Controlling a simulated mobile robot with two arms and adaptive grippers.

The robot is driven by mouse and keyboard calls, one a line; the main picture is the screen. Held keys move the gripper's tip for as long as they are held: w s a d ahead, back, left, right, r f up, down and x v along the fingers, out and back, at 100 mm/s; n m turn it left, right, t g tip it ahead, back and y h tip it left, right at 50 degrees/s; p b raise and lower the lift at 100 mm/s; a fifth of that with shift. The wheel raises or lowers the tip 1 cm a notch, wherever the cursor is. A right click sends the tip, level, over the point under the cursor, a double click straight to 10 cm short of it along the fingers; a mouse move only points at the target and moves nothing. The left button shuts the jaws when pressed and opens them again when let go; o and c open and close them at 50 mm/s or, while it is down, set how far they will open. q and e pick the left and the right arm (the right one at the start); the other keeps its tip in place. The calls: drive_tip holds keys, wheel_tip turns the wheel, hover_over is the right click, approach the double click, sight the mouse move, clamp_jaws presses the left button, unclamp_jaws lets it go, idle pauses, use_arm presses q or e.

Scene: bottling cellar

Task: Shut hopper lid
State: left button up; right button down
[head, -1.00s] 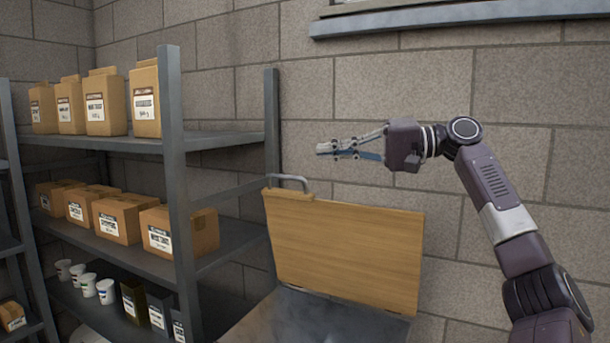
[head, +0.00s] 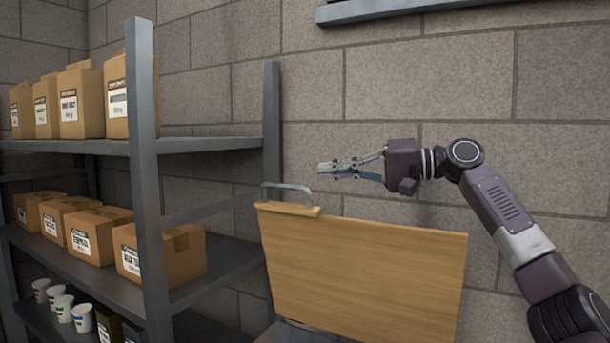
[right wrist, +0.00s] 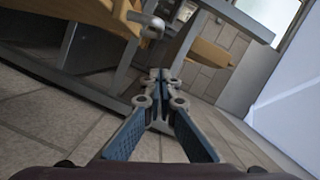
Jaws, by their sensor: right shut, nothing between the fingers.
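The hopper lid (head: 365,270) is a wooden panel standing raised and open in the head view, tilted a little back toward the block wall. A grey metal handle (head: 287,187) sits on its upper left corner. The hopper body (head: 290,335) shows only as a dark sliver below the lid. My right gripper (head: 322,170) is shut and empty, above the lid's top edge and just right of the handle, apart from both. In the right wrist view its fingertips (right wrist: 160,76) meet, and the handle (right wrist: 146,22) appears beyond them. My left gripper is out of view.
A block wall (head: 420,90) runs behind. A ledge (head: 380,10) crosses the top.

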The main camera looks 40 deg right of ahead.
drive_tip(key=a, duration=0.1)
drive_tip(key=w+a+f, duration=0.1)
drive_tip(key=a, duration=0.1)
drive_tip(key=w+a+f, duration=0.1)
drive_tip(key=a, duration=0.1)
drive_tip(key=shift+w, duration=0.15)
drive_tip(key=shift+w+f, duration=0.1)
drive_tip(key=shift+w, duration=0.15)
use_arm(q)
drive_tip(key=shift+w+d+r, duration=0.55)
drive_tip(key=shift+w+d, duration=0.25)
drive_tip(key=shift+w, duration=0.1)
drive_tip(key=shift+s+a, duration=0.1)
use_arm(e)
drive_tip(key=shift+a, duration=0.1)
